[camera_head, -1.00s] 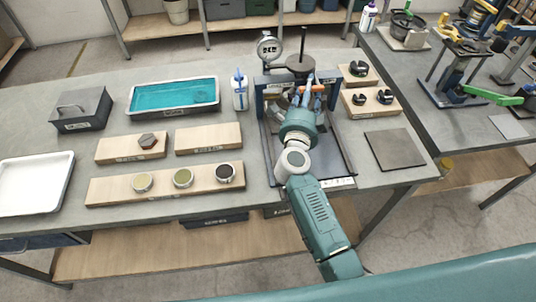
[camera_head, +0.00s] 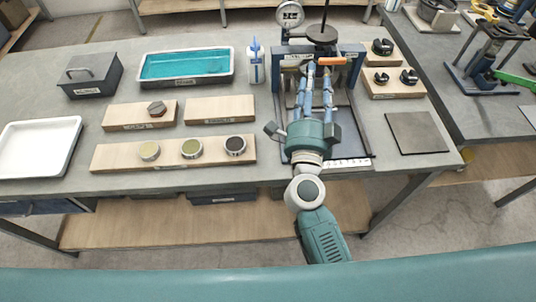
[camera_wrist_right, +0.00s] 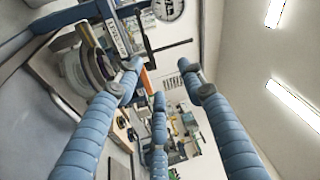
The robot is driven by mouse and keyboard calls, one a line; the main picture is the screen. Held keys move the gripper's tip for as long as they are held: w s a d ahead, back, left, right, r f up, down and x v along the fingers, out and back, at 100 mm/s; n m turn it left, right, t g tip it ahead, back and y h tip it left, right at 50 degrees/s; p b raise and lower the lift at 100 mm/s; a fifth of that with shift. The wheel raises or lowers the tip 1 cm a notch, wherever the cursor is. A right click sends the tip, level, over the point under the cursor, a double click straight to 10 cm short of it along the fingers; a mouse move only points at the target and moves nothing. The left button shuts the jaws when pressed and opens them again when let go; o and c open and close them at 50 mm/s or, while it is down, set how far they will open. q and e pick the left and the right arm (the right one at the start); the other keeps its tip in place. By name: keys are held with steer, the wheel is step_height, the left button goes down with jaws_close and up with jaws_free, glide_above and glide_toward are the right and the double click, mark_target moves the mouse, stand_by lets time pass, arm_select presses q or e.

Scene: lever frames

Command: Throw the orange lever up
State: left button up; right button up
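The orange lever (camera_head: 331,61) is a short bar on the blue press-like frame (camera_head: 360,60) in the head view. It lies roughly level, just under the frame's top and below a dark round disc (camera_head: 322,33). My right gripper (camera_head: 318,70) has blue segmented fingers pointing at the frame, with tips close to the lever; I cannot tell whether they touch it. My left gripper is not in view.
A round gauge (camera_head: 290,14) stands at the frame's upper left. A white and blue bottle (camera_head: 255,65) is left of the frame. Wooden blocks (camera_head: 395,88) and a dark plate (camera_head: 416,132) are to its right. A teal-filled tray (camera_head: 186,66) and boards lie left.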

steer(key=s+a+f+n+g+y, duration=0.35)
steer(key=s+a+n+y, duration=0.45)
steer(key=a+n+y, duration=0.65)
steer(key=shift+s+d+f+n+g+h, duration=0.4)
steer(key=shift+s+d+f+n+g, duration=0.25)
steer(key=shift+f, duration=0.6)
steer(key=shift+s+d+f+n+g+h, duration=0.4)
steer(key=shift+s+f+n+g, duration=0.4)
steer(key=shift+f, duration=0.4)
steer(key=shift+s+d+f+n+g+h, duration=0.35)
steer(key=shift+s+d+f+n+g, duration=0.25)
steer(key=shift+s+f+g, duration=0.5)
steer(key=shift+w+f, duration=0.1)
steer(key=shift+w, duration=0.15)
